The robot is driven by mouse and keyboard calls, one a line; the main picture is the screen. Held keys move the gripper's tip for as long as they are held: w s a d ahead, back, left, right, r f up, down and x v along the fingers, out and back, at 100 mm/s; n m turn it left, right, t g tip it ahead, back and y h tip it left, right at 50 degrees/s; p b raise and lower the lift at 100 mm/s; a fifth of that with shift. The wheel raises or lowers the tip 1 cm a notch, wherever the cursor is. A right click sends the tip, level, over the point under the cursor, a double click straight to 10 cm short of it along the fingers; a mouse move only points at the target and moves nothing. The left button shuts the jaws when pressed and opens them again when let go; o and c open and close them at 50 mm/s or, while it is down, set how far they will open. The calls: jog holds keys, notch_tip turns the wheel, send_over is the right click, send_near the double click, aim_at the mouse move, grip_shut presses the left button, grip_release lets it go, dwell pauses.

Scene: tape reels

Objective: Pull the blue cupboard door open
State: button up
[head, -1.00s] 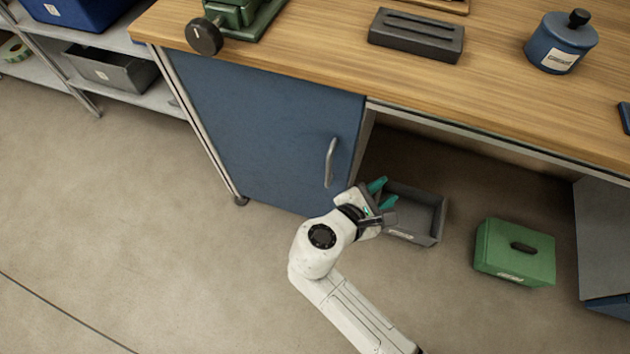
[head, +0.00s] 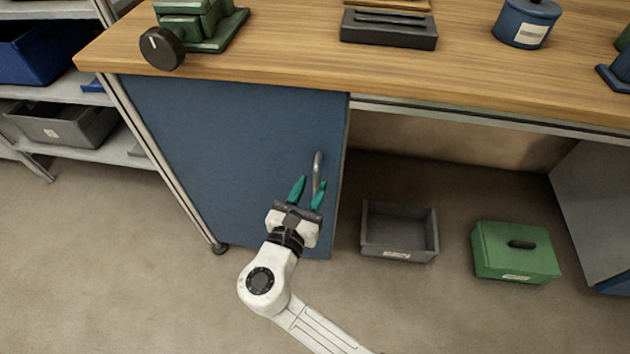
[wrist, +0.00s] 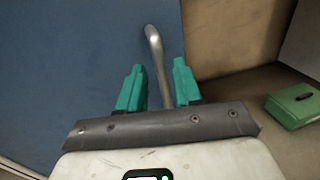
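The blue cupboard door (head: 215,150) is shut under the left part of the wooden bench. Its metal bar handle (head: 318,168) stands upright near the door's right edge. My gripper (head: 309,188) is in front of the door at the handle's lower part, with its teal fingers apart. In the wrist view the handle (wrist: 155,48) rises between and beyond the two open fingers (wrist: 156,80), and its lower end lies in the gap. I cannot tell whether either finger touches it.
A grey open bin (head: 400,230) and a green lidded box (head: 514,251) stand on the floor to the right of the door. A metal bench leg (head: 165,165) is at the left. The floor in front of the door is clear.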

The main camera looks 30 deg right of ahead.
aim_at(315, 182)
jog(key=shift+x, duration=1.5)
grip_shut()
